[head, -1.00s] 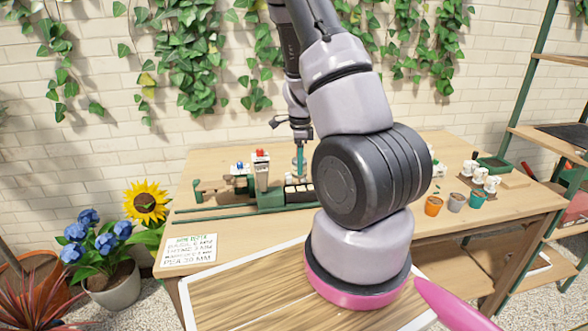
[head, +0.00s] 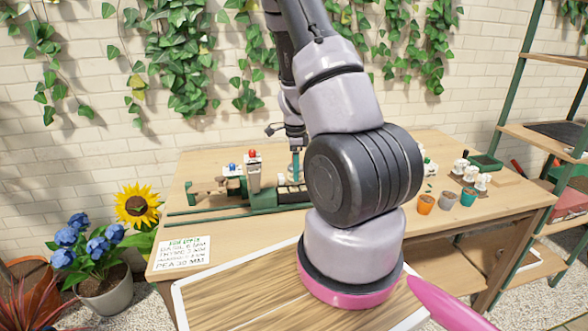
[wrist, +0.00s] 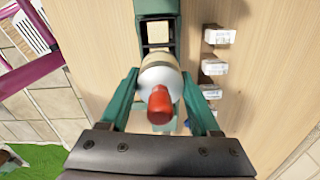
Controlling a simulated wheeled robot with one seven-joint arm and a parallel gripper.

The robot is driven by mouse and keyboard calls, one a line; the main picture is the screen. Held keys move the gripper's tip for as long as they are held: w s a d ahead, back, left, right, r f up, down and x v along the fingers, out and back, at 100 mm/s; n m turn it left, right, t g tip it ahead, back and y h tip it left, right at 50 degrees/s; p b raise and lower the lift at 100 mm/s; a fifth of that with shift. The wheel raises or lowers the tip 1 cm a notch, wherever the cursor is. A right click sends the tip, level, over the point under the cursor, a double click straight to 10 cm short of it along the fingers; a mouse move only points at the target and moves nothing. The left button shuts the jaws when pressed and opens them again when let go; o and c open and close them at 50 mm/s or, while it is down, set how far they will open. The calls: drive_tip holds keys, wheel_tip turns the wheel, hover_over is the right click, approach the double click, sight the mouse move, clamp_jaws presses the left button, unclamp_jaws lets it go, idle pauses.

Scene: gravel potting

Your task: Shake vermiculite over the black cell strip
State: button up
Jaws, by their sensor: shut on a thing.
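My gripper (wrist: 162,108) is shut on a pale round container with a red knob (wrist: 160,102), which I take to be the shaker. One teal finger shows on each side of it. In the head view my gripper (head: 296,165) points down over the right part of a green fixture (head: 262,197) on the bench; the held container is hard to make out there. In the wrist view a dark green channel (wrist: 157,10) runs beyond the container, with a pale square cell (wrist: 158,33) in it. I cannot clearly pick out the black cell strip; the container covers part of the channel.
A post with a red top (head: 252,154) stands just left of my gripper. Several white blocks (wrist: 219,36) lie right of the channel. Small pots (head: 426,204) and a green tray (head: 486,161) are at the bench's right. The front left holds a sign (head: 182,255).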

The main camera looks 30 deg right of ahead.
drive_tip(key=shift+s+d, duration=0.1)
drive_tip(key=shift+d, duration=0.25)
drive_tip(key=shift+w+a, duration=0.2)
drive_tip(key=shift+a, duration=0.4)
drive_tip(key=shift+w+a, duration=0.15)
drive_tip(key=shift+a, duration=0.4)
drive_tip(key=shift+s+d, duration=0.2)
drive_tip(key=shift+d, duration=0.4)
drive_tip(key=shift+s+d, duration=0.15)
drive_tip(key=shift+d, duration=0.4)
drive_tip(key=shift+w+a, duration=0.2)
drive_tip(key=shift+a, duration=0.4)
drive_tip(key=shift+w+a, duration=0.15)
drive_tip(key=shift+a, duration=0.4)
drive_tip(key=shift+s+d, duration=0.2)
drive_tip(key=shift+d, duration=0.4)
drive_tip(key=shift+s+d, duration=0.15)
drive_tip(key=shift+d, duration=0.45)
